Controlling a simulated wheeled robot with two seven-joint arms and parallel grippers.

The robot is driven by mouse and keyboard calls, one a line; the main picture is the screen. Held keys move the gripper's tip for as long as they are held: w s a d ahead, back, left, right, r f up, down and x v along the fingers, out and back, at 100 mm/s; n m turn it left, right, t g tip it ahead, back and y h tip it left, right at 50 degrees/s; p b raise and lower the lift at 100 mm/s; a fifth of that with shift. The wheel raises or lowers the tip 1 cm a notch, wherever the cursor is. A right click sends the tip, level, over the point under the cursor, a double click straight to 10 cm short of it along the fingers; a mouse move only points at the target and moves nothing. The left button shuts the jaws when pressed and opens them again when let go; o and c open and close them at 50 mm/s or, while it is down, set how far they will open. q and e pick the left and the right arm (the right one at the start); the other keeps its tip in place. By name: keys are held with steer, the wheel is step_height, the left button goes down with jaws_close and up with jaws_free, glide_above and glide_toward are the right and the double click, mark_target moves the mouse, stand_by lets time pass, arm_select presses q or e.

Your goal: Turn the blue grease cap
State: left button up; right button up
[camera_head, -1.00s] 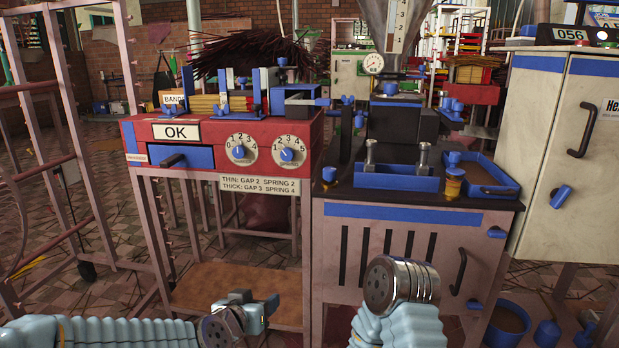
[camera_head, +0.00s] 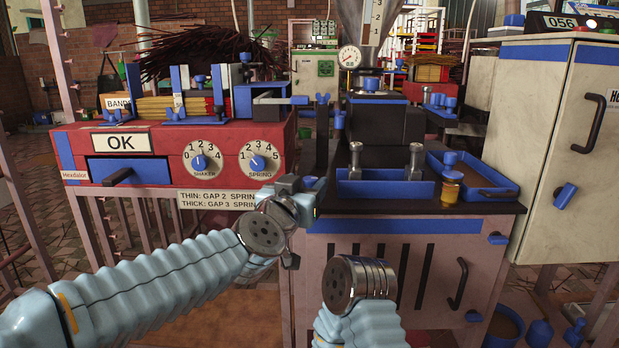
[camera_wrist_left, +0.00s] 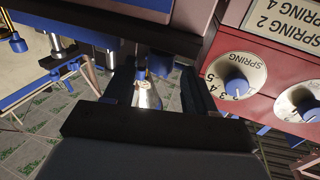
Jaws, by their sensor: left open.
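My left gripper (camera_head: 306,188) is open and empty at the front left corner of the black machine's top (camera_head: 420,205). A small blue cap seen earlier on that corner is now hidden behind the gripper in the head view. In the left wrist view a small blue cap (camera_wrist_left: 141,72) on a bright, tapered body shows between the two dark fingers, apart from them; I cannot tell for certain that it is the grease cap. Another blue cap (camera_head: 450,158) sits on an amber cup further right. My right forearm is at lower centre; its gripper is out of view.
The red box (camera_head: 225,148) with the shaker and spring dials (camera_head: 260,160) stands close left of the gripper. A blue tray (camera_head: 385,190) with two metal posts lies on the machine top. A pale cabinet (camera_head: 535,110) stands at right.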

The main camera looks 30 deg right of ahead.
mark_target(308, 182)
arm_select(q)
steer(key=shift+x, duration=1.7)
steer(key=shift+s, duration=0.1)
steer(key=shift+c, duration=0.4)
